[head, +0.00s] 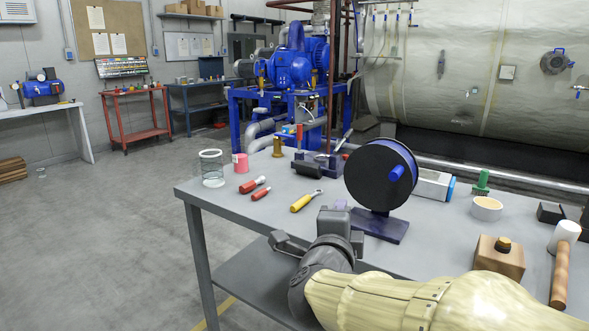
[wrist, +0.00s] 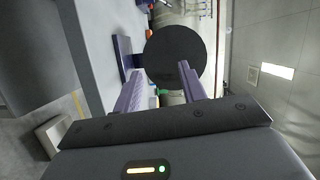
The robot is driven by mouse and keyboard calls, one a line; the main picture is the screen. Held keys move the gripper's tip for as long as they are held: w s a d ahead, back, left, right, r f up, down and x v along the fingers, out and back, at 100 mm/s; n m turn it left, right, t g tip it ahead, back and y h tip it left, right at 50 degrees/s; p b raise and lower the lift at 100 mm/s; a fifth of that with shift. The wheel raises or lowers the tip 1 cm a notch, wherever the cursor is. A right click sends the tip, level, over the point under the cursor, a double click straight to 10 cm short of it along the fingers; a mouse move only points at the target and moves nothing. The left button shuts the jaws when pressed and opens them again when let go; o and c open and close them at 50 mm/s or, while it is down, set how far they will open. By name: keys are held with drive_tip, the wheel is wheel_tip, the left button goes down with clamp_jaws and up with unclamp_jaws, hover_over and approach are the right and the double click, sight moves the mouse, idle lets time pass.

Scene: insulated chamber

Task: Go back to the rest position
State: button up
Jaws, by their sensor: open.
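My gripper shows in the wrist view (wrist: 158,90), with its two purple fingers apart and nothing between them. In the head view my arm enters from the lower right, and my gripper (head: 338,208) points away toward the workbench (head: 405,238), at the bench's near edge. Its fingers are mostly hidden there behind the wrist. A black spool with a blue core (head: 375,172) stands upright on a dark base just beyond my gripper. The spool also shows ahead of the fingers in the wrist view (wrist: 175,55), apart from them.
To the right are a white bowl (head: 487,208), a wooden block (head: 499,260) and a mallet (head: 562,265).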

wheel_tip(320, 180, down, 18)
drive_tip(key=s+r+n+g+y, duration=0.15)
drive_tip(key=n+g+y, duration=0.45)
drive_tip(key=n, duration=0.8)
drive_tip(key=s+d+f+n+g+h+p, duration=0.1)
drive_tip(key=s+d+f+n+g, duration=0.25)
drive_tip(key=s+f, duration=0.2)
drive_tip(key=s+d+f+n+g, duration=0.25)
drive_tip(key=s+f+g, duration=0.2)
drive_tip(key=s, duration=0.25)
wheel_tip(320, 180, up, 34)
drive_tip(key=p, duration=3.3)
drive_tip(key=shift+a+f+p, duration=0.15)
drive_tip(key=shift+a+p, duration=0.2)
drive_tip(key=shift+p, duration=0.05)
drive_tip(key=shift+c, duration=0.5)
drive_tip(key=shift+w+a, duration=0.1)
